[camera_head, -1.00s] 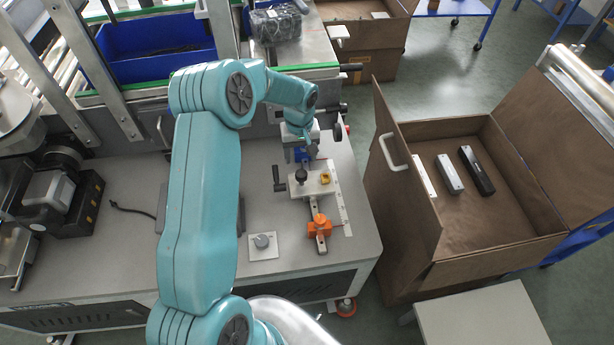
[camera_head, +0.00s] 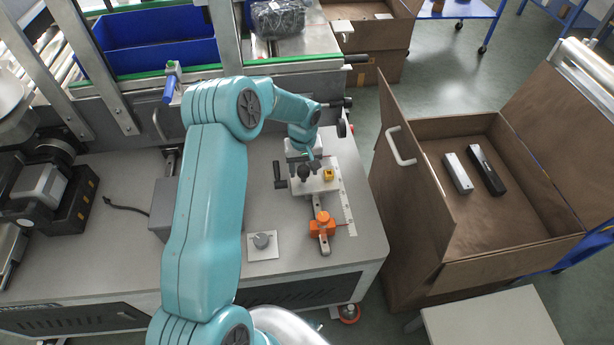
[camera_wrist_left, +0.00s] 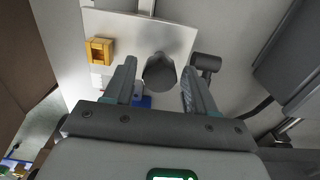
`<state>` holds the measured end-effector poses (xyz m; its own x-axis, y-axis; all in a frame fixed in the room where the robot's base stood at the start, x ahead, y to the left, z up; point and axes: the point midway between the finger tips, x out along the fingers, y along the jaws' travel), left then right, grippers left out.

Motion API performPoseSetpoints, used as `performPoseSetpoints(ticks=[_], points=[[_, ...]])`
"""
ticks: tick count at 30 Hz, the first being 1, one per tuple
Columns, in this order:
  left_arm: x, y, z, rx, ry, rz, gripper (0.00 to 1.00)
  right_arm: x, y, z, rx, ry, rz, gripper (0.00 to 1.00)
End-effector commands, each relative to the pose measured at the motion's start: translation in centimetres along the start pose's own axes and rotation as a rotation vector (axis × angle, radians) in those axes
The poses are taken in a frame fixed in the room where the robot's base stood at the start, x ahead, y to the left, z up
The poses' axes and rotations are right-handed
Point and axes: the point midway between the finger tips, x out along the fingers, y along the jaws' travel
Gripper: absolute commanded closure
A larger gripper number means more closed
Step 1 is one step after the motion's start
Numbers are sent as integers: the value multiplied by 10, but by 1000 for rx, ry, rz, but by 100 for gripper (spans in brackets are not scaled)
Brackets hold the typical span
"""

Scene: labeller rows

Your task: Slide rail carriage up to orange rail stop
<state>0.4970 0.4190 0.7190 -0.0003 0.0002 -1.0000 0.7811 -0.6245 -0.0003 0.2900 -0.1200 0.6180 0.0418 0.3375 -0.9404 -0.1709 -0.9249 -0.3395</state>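The white rail carriage (camera_head: 316,184) sits on a metal rail (camera_head: 323,244), with a dark knob (camera_head: 304,173) and a yellow block (camera_head: 328,175) on top. The orange rail stop (camera_head: 322,226) is clamped on the rail nearer me, with bare rail between it and the carriage. My left gripper (camera_head: 308,162) is at the carriage knob. In the left wrist view the knob (camera_wrist_left: 160,72) stands between the two spread fingers (camera_wrist_left: 159,68), with gaps visible at both sides. The yellow block also shows there (camera_wrist_left: 99,51). My right gripper is not in view.
A black crank handle (camera_head: 280,176) sticks out left of the carriage. A scale strip (camera_head: 347,205) runs along the right. A plate with a grey knob (camera_head: 262,241) lies left of the stop. An open brown box (camera_head: 440,240) stands right of the bench.

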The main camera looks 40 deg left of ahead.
Motion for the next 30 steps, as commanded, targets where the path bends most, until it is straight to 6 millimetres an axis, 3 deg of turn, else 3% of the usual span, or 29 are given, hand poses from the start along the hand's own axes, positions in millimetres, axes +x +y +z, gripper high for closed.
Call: performPoseSetpoints(ticks=[1, 4, 5, 30], points=[[0, 0, 0, 0, 0, 0, 62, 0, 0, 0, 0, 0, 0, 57], [0, 0, 0, 0, 0, 0, 95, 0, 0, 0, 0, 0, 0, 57], [0, 0, 0, 0, 0, 0, 96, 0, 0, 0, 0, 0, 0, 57], [2, 0, 32, 1, -8, -2, 96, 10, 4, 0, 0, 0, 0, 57]])
